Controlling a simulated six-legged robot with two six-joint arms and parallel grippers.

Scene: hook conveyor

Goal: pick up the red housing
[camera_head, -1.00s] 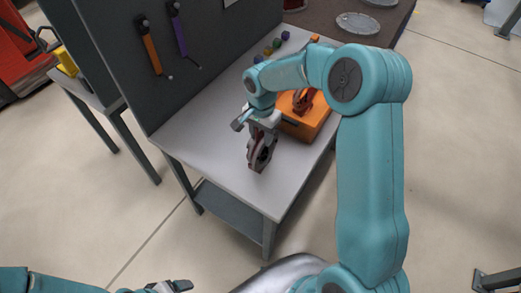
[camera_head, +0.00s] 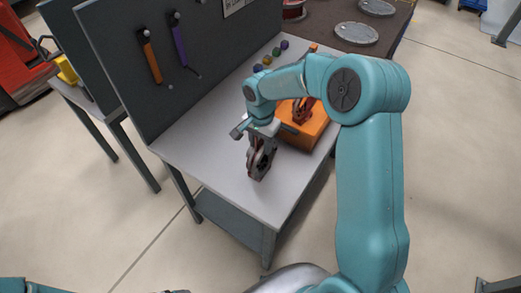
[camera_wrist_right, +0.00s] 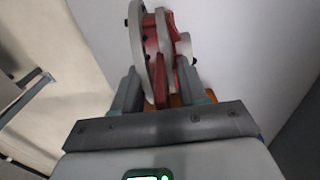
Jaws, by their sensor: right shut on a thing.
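The red housing (camera_wrist_right: 162,45) is a red part with grey round flanges. In the right wrist view it sits between the two fingers of my right gripper (camera_wrist_right: 154,88), which is shut on it. In the head view my right gripper (camera_head: 260,146) points down over the grey table, with the dark reddish housing (camera_head: 260,163) at its fingertips. I cannot tell whether the housing touches the table. Only a sliver of my left gripper (camera_head: 178,291) shows at the bottom edge, so its jaws cannot be read.
An orange box (camera_head: 306,129) with another red part (camera_head: 303,108) on it stands right behind the gripper. A dark tool board (camera_head: 195,75) rises along the left. The table's (camera_head: 205,147) front is clear.

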